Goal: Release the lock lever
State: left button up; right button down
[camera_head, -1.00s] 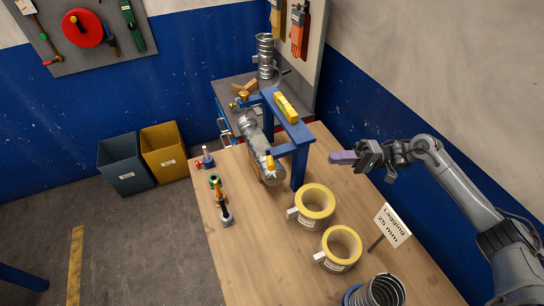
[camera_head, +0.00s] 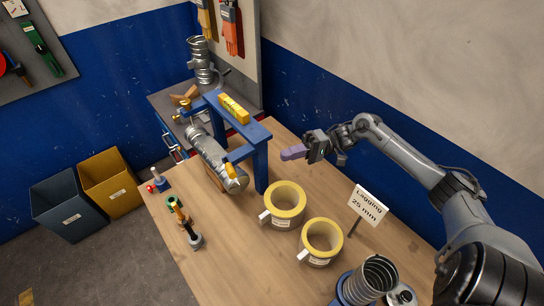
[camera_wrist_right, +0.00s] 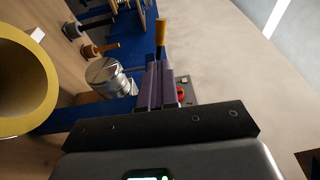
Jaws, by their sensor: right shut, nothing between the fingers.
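A blue frame (camera_head: 258,132) stands on the wooden bench and spans a silver spiral duct (camera_head: 211,152). A yellow lever-like handle (camera_head: 231,171) sits at the frame's near arm, by the duct's front end; I take it for the lock lever. A yellow labelled block (camera_head: 233,107) lies on the frame's top. My right gripper (camera_head: 284,155), with purple fingers, is shut and empty, just right of the frame and apart from the handle. In the right wrist view, the shut fingers (camera_wrist_right: 160,88) point toward a yellow handle (camera_wrist_right: 161,32), apparently beyond them. My left gripper is out of view.
Two yellow lagging rings (camera_head: 285,200) (camera_head: 322,240) and a sign (camera_head: 368,204) stand on the near bench. A coiled duct piece (camera_head: 372,280) is at the front. Several hand tools (camera_head: 185,220) stand along the left edge. Bins (camera_head: 110,183) are on the floor.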

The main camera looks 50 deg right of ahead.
jog(key=p, duration=0.2)
send_near(231, 171)
jog(key=w+a, duration=0.2)
jog(key=w+a+f, duration=0.1)
jog(key=w+a, duration=0.1)
jog(key=shift+a+f, duration=0.1)
jog(key=shift+a, duration=0.05)
dwell(0.3)
